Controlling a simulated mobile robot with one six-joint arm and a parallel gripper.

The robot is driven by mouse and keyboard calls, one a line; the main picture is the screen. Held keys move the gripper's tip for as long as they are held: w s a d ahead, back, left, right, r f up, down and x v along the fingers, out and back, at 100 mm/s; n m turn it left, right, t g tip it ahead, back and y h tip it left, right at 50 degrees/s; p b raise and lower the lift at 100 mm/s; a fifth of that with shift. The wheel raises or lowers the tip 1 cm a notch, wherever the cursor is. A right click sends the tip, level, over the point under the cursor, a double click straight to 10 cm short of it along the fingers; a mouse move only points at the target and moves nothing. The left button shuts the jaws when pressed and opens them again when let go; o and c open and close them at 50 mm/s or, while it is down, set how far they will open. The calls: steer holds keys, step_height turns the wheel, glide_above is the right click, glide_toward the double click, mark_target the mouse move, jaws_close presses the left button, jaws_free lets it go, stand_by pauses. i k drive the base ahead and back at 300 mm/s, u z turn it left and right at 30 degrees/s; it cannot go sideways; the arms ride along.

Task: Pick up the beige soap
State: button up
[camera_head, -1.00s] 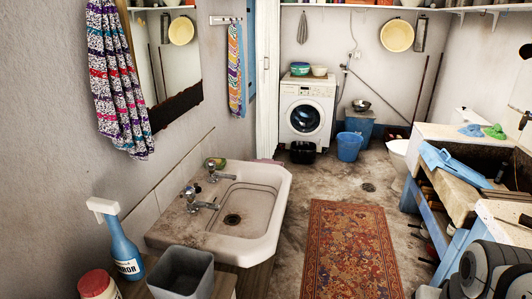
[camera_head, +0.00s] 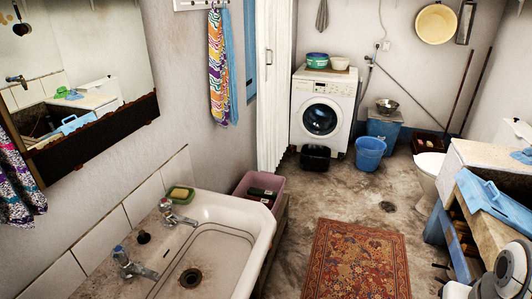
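A small beige-yellow soap (camera_head: 180,192) appears to lie in a green dish (camera_head: 187,200) on the far left corner of the white sink (camera_head: 262,228). The dish is beside the far tap (camera_head: 170,212), close to the tiled wall. The soap is small in the picture, and its exact outline is hard to tell. My gripper is not in view. Only a grey and black part of my own arm shows at the lower right edge.
The near tap (camera_head: 128,262) and a dark stopper (camera_head: 144,237) are on the sink's wall-side ledge. A pink bin (camera_head: 277,183) stands just beyond the sink. A red patterned rug (camera_head: 355,262) lies on the floor to the right, with bare floor around it.

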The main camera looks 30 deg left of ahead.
mark_target(177, 194)
steer(key=z, duration=0.05)
steer(key=i, duration=2.6)
steer(key=u, duration=3.4)
steer(key=i, duration=1)
steer(key=z, duration=0.05)
